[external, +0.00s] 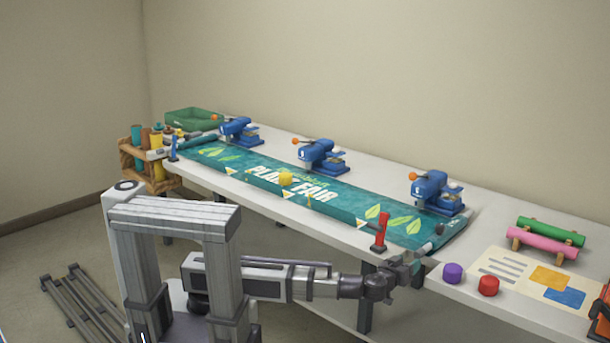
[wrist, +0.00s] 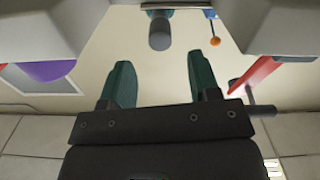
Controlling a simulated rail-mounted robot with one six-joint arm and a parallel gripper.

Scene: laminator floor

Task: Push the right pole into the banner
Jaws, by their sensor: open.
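The teal banner (external: 330,205) lies along the table with "PLANT FAIR" lettering and leaf prints. The right pole (external: 440,229) shows as a short grey end at the banner's right edge; how far it sits inside cannot be told. In the wrist view the pole's rounded grey end (wrist: 160,34) lies ahead, in line with the gap between my fingers. My gripper (external: 413,266) is at the table's front edge, near the banner's right corner. In the wrist view its two teal fingers (wrist: 160,65) are apart and empty, short of the pole end.
A red upright handle (external: 380,232) stands at the banner's front edge, close to my gripper. Purple (external: 453,273) and red (external: 488,286) buttons are to the right. Blue machines (external: 437,192) line the banner's back. A printed sheet (external: 530,282) and coloured rolls (external: 545,237) lie farther right.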

